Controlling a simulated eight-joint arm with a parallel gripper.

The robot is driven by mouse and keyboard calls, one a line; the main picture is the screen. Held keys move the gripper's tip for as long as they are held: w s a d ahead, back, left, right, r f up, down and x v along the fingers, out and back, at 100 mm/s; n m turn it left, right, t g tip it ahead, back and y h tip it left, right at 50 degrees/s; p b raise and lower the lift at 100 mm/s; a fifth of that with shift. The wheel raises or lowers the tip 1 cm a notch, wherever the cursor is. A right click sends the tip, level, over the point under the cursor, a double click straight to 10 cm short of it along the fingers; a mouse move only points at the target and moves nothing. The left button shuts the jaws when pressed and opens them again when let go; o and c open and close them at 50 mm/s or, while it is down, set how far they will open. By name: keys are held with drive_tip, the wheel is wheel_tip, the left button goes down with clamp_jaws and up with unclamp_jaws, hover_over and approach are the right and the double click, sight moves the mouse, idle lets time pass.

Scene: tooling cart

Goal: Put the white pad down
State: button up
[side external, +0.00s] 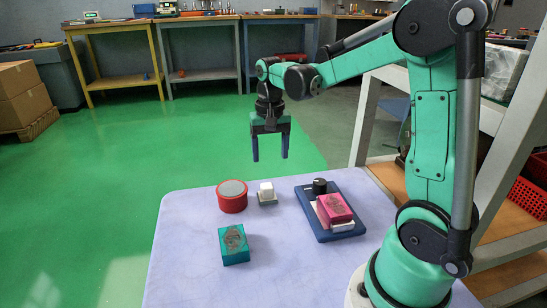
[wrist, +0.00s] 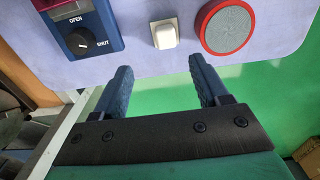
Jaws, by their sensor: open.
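A small white block (side external: 266,188) sits on a grey base on the table, between a red round piece and a blue panel. It also shows in the wrist view (wrist: 165,33), at the top centre. A flat white piece (side external: 321,215) lies on the blue panel (side external: 340,236), partly hidden under a pink block (side external: 334,207). I cannot tell for sure which of the two white things is the pad. My gripper (side external: 270,158) hangs above the table's far edge, fingers down, open and empty. In the wrist view its fingers (wrist: 159,66) are apart with nothing between them.
The red round piece (side external: 232,196) with a grey top stands left of the white block. A teal block (side external: 234,245) lies nearer the front. A black knob (side external: 319,187) marked OPEN and SHUT is on the blue panel. The table's (side external: 185,270) left and front are clear.

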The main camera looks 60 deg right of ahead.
drive_tip(key=s+a+r+n+t, duration=0.1)
drive_tip(key=s+a+n+t, duration=0.1)
drive_tip(key=a, duration=0.4)
drive_tip(key=s+a+r+n+t, duration=0.1)
drive_tip(key=s+a+n+t, duration=0.2)
drive_tip(key=a+n+t, duration=0.2)
drive_tip(key=shift+a+r+n, duration=0.35)
drive_tip(key=shift+a+n, duration=0.65)
drive_tip(key=shift+a, duration=0.15)
drive_tip(key=shift+o, duration=0.5)
drive_tip(key=shift+d, duration=0.1)
